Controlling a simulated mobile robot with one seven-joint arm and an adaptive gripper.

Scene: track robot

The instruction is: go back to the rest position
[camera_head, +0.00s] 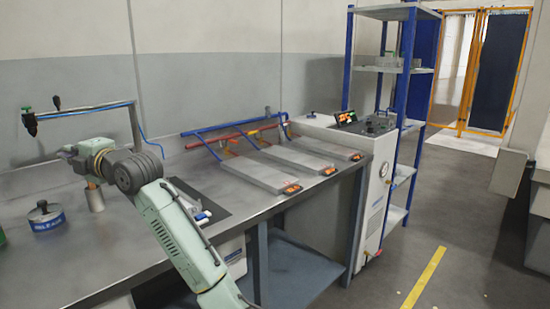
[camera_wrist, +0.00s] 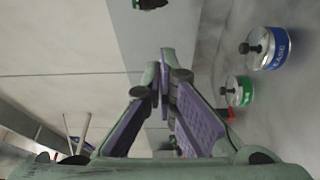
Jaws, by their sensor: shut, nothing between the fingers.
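My gripper shows in the wrist view (camera_wrist: 165,70) with its two purple-padded fingers converging until the tips meet, and nothing is between them. In the head view my green-grey arm reaches up over the left part of the grey workbench (camera_head: 110,262), and its wrist is bent over the bench. The fingertips are hard to make out in that view.
A blue-labelled tin (camera_head: 46,217) stands on the bench at left; it also shows in the wrist view (camera_wrist: 270,50), near a green-labelled tin (camera_wrist: 240,91). Flat grey plates (camera_head: 262,172) lie further right. A white cabinet (camera_head: 372,180) and blue shelving (camera_head: 405,110) stand beyond. Floor at right is clear.

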